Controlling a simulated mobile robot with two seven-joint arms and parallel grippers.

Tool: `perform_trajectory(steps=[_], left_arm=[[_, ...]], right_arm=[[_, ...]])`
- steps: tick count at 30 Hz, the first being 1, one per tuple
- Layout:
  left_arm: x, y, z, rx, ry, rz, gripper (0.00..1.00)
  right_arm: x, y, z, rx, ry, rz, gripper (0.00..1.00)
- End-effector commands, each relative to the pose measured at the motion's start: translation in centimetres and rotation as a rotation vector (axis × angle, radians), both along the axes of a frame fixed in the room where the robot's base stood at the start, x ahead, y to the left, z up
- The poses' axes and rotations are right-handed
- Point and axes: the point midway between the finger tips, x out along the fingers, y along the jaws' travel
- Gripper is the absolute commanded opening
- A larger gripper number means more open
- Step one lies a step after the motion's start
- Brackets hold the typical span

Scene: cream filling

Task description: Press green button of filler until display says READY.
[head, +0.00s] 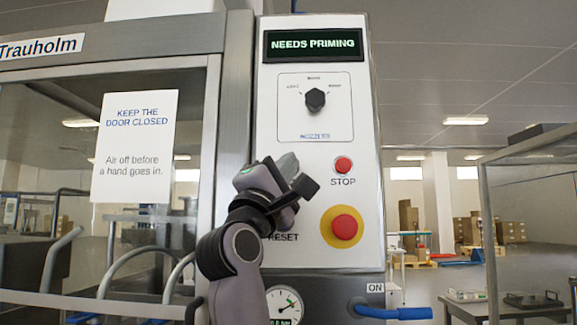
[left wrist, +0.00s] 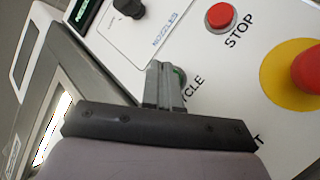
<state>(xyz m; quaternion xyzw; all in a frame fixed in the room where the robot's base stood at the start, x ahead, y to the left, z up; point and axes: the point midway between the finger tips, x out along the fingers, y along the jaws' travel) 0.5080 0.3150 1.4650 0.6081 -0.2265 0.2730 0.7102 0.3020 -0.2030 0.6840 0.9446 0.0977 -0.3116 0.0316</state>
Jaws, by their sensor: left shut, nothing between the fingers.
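The filler's control panel (head: 315,215) stands upright in front of me. Its display (head: 313,44) reads "NEEDS PRIMING". My left gripper (head: 288,163) is shut and empty in front of the panel, left of the red STOP button (head: 343,164). In the left wrist view, a sliver of the green button (left wrist: 181,76) shows beside the shut fingertips (left wrist: 160,70), next to a partly covered label ending in "YCLE". The fingers hide most of the button; I cannot tell whether they touch it. My right gripper is not in view.
A large red button on a yellow ring (head: 344,226) sits right of the "RESET" label. A black nozzle knob (head: 315,99) is above. A glazed door with a sign (head: 135,147) is on the left.

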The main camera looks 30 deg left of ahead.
Motion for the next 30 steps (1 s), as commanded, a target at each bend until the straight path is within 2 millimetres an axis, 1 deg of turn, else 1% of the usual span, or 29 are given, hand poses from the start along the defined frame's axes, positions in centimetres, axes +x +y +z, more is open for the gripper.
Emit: perform_trajectory(steps=[15,24,30], left_arm=[[0.02,0.01,0.00,0.000,0.000,0.000,0.00],[0.71,0.47,0.05,-0.001,0.001,-0.001,0.00],[0.74,0.47,-0.02,0.000,0.000,0.000,0.00]], right_arm=[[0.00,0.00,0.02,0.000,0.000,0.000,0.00],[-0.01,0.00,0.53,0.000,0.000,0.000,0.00],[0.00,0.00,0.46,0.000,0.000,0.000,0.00]])
